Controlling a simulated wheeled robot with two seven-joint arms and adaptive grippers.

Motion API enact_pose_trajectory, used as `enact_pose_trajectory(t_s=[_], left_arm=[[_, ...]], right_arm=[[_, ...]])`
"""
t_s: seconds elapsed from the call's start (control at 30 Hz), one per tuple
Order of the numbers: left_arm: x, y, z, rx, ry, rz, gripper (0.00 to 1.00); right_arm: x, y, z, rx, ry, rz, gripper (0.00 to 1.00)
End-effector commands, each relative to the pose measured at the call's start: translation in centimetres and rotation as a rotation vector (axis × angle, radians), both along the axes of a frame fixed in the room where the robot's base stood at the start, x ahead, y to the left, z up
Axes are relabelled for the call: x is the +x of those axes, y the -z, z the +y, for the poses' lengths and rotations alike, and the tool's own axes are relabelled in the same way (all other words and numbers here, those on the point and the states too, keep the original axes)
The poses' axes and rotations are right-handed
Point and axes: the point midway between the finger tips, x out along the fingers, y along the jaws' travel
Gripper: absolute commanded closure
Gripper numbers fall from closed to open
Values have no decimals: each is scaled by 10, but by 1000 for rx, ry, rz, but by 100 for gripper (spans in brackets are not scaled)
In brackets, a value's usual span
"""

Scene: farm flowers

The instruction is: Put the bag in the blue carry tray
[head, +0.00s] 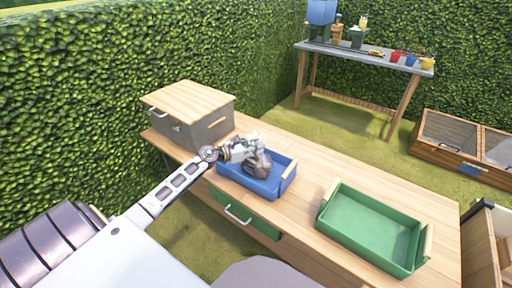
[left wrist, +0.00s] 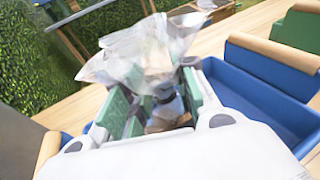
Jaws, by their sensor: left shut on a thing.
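The blue carry tray (head: 264,186) with wooden handles stands on the wooden bench, left of its middle. My left gripper (head: 250,152) is over the left part of this tray. It is shut on the bag (head: 259,165), a clear crinkled bag with brownish contents. In the left wrist view the bag (left wrist: 150,50) rises between the green-padded fingers, and the blue tray (left wrist: 262,70) lies beneath and to the right. The bag's lower part is over or inside the tray; I cannot tell whether it touches the floor. My right gripper is not in view.
A green carry tray (head: 370,228), empty, stands to the right on the bench (head: 310,183). A grey box with a wooden lid (head: 188,103) stands at the bench's left end. A green drawer (head: 243,214) is in the bench front. A hedge rises behind.

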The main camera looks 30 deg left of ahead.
Motion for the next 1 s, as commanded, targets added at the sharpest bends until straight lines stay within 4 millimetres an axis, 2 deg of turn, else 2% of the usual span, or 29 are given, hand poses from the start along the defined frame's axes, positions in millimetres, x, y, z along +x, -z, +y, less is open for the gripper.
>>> enact_pose_trajectory(t_s=[0.23, 0.27, 0.4, 1.0], left_arm=[[1, -1, 0, 0, -1, -3, 100], [0, 2, 0, 0, 0, 0, 70], [0, 2, 0, 0, 0, 0, 52], [0, -1, 0, 0, 0, 0, 51]], right_arm=[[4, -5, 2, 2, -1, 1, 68], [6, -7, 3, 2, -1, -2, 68], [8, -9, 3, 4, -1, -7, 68], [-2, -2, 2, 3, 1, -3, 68]])
